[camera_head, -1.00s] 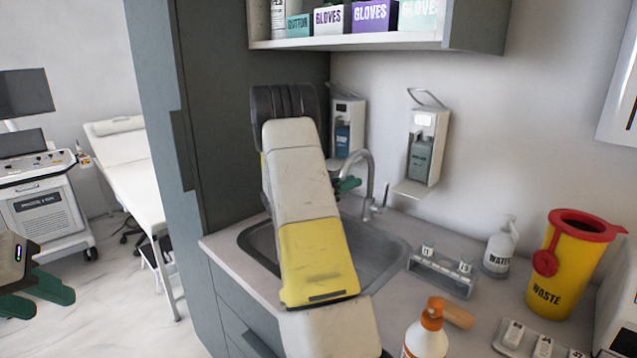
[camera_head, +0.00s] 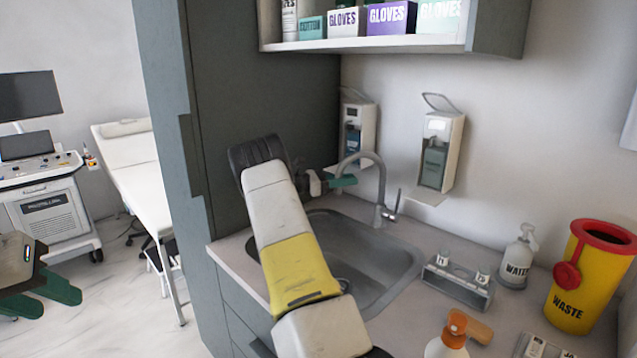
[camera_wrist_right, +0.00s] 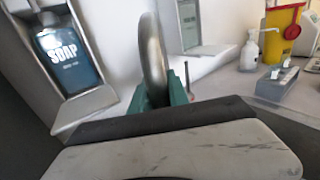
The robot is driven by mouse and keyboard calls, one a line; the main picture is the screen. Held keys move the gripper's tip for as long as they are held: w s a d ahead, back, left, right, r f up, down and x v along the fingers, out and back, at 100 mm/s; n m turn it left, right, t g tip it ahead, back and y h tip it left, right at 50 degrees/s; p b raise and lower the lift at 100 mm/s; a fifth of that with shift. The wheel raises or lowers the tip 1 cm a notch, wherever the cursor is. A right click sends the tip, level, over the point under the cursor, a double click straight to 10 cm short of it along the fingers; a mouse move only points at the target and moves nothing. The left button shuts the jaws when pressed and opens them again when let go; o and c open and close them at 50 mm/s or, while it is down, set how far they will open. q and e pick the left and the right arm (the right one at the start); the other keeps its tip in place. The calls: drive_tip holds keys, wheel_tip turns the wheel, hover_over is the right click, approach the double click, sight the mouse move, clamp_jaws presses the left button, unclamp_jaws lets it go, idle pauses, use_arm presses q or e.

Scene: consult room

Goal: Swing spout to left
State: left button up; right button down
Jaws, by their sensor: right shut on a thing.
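The curved metal spout (camera_head: 368,157) rises from the tap base behind the sink (camera_head: 395,262) and arcs to the left in the head view. My right gripper (camera_head: 342,182) is at the outlet end of the spout, partly hidden behind my arm. In the wrist view, the green fingers of this gripper (camera_wrist_right: 162,97) are shut on the spout (camera_wrist_right: 152,55), one on each side. My left gripper (camera_head: 42,292) is at the far left over the floor, its green fingers apart and empty.
Two wall dispensers (camera_head: 440,150) (camera_head: 357,128) hang behind the sink. A tap lever (camera_head: 397,201) stands by the spout's base. A small rack (camera_head: 458,282), a water bottle (camera_head: 517,258) and a yellow waste bin (camera_head: 585,285) stand right of the sink. A tall cabinet (camera_head: 262,80) stands at left.

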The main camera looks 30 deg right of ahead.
drive_tip(key=shift+w+d, duration=0.2)
drive_tip(key=shift+w, duration=0.15)
idle(0.3)
drive_tip(key=c, duration=1.3)
unclamp_jaws()
drive_tip(key=shift+v, duration=3.85)
